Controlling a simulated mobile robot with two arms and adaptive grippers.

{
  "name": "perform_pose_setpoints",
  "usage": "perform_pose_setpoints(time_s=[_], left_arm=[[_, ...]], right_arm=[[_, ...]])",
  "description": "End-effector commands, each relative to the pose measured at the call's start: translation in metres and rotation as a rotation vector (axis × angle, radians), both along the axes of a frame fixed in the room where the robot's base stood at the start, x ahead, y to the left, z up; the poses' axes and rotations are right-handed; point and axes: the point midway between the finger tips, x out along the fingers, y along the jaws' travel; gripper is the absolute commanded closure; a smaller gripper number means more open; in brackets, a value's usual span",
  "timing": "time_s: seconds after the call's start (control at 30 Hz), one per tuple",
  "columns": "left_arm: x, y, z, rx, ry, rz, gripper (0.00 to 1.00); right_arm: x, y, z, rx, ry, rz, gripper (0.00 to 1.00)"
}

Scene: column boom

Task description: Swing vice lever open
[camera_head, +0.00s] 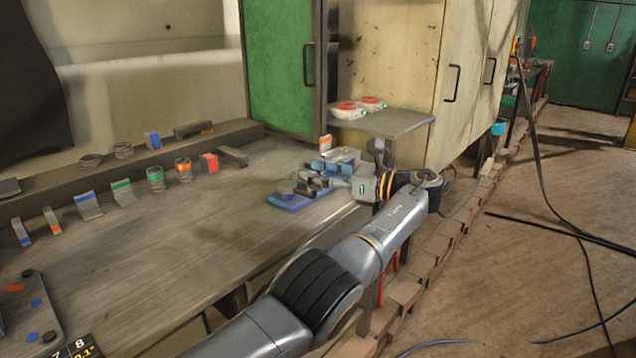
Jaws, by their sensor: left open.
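A small vice with a blue base plate (290,203) stands near the right end of the workbench. Grey and blue blocks of it show behind my gripper, and an upright pale piece with an orange top (326,143) stands at its back. My left gripper (312,184) reaches in over the vice from the right, with its fingers open. The fingers and wrist cover part of the vice, so I cannot make out the lever or tell whether a finger touches it. My right gripper is not in view.
A small grey shelf (395,122) with red-topped white containers is behind the vice, beside a green cabinet door (280,70). Cables lie on the floor at right.

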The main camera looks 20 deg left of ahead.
Motion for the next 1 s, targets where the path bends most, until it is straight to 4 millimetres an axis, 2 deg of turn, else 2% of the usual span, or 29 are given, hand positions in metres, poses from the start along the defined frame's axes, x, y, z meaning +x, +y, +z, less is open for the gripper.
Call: perform_pose_setpoints(time_s=[0.03, 0.2, 0.4, 1.0], left_arm=[[0.0, 0.0, 0.013, 0.0, -0.007, 0.0, 0.48], [0.0, -0.002, 0.046, 0.001, -0.003, -0.001, 0.48], [0.0, -0.003, 0.069, -0.001, 0.002, -0.002, 0.48], [0.0, -0.003, 0.073, -0.001, 0.002, -0.003, 0.48]], right_arm=[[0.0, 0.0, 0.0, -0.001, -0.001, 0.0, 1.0], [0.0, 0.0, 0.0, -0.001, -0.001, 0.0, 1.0], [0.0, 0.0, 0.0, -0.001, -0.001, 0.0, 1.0], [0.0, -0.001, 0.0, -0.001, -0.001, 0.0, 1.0]])
